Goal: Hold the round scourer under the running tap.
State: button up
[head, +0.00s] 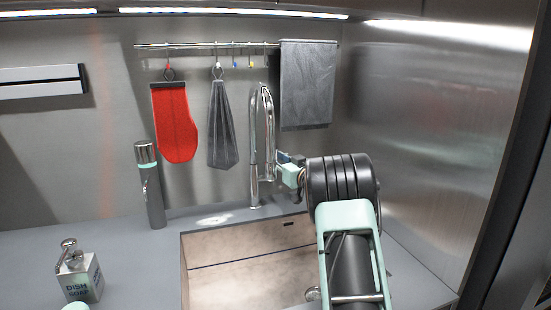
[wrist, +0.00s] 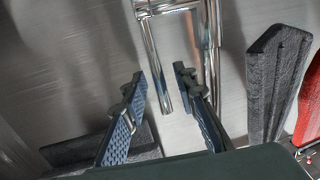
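The chrome tap (head: 254,165) stands behind the sink; I see no stream of water from it. My gripper (head: 285,158) is beside the tap's spout in the head view, partly hidden by my arm. In the wrist view my gripper (wrist: 161,88) has its two fingers apart with nothing held. A chrome tube of the tap (wrist: 160,65) shows between the fingers; I cannot tell if they touch it. A mint round thing (head: 76,306), perhaps the round scourer, is cut off at the bottom left of the head view, in front of the soap bottle.
The sink (head: 220,275) is open below the tap. A dish soap bottle (head: 80,276) and a tall grey flask (head: 150,185) stand on the counter to the left. A red mitt (head: 175,122), a grey cloth (head: 222,125) and a grey towel (head: 307,85) hang from the wall rail.

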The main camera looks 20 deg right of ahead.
jog(key=shift+w, duration=0.5)
jog(key=shift+c, duration=0.7)
grip_shut()
